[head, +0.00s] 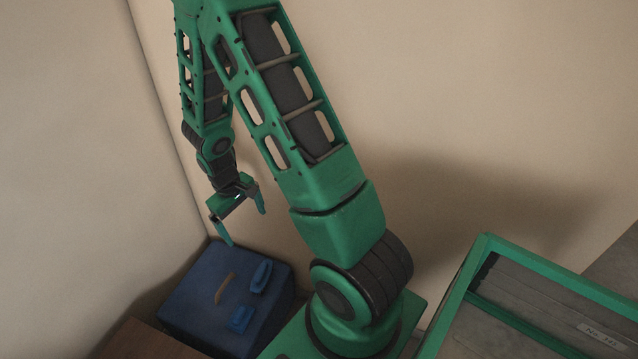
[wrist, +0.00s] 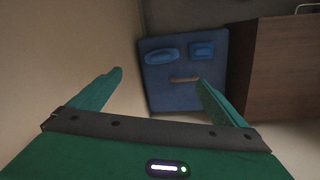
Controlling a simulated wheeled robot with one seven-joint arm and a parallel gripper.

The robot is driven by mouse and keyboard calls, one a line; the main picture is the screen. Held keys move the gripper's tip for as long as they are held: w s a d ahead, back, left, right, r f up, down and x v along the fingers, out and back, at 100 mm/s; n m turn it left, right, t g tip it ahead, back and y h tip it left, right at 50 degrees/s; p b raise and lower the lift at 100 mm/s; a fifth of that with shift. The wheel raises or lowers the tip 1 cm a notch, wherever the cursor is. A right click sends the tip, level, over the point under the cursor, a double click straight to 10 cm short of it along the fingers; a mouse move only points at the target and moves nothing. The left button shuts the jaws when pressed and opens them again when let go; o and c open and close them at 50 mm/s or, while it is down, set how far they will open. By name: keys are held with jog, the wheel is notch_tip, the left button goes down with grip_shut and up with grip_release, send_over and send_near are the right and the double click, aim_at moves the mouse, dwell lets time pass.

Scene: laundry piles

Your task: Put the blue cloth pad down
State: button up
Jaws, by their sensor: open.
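Two small blue pads lie on the flat top of a large dark blue block (head: 196,292). The longer blue pad (head: 261,276) is near the block's right edge in the head view; the squarer blue pad (head: 241,319) is lower down. In the wrist view the longer one (wrist: 161,57) is left and the squarer one (wrist: 202,50) right. I cannot tell which of them is the blue cloth pad. My gripper (head: 246,228) is above the block, apart from it, with its fingers spread and nothing between them.
A thin brown strip (head: 225,288) also lies on the block. A brown wooden cabinet (wrist: 283,75) stands beside the block. Pale walls (head: 75,150) meet in a corner behind it. A green-framed grey case (head: 540,285) is at the lower right of the head view.

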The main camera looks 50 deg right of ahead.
jog(key=s+d+r+m, duration=0.25)
jog(key=s+r, duration=0.25)
jog(key=r, duration=0.4)
jog(key=s+d+r+m, duration=0.1)
jog(key=s+d+r, duration=0.3)
jog(key=r, duration=0.5)
jog(key=s+a+r+m+y, duration=0.1)
jog(key=s+r, duration=0.3)
jog(key=s, duration=0.4)
jog(key=s+a+r+m, duration=0.1)
jog(key=s+r, duration=0.3)
jog(key=s, duration=0.4)
jog(key=shift+s+a+m+y, duration=0.3)
jog(key=shift+m+y, duration=0.1)
jog(key=shift+m, duration=0.25)
jog(key=shift+r, duration=0.1)
jog(key=shift+w, duration=0.1)
jog(key=shift+w+f, duration=0.25)
jog(key=shift+w, duration=0.4)
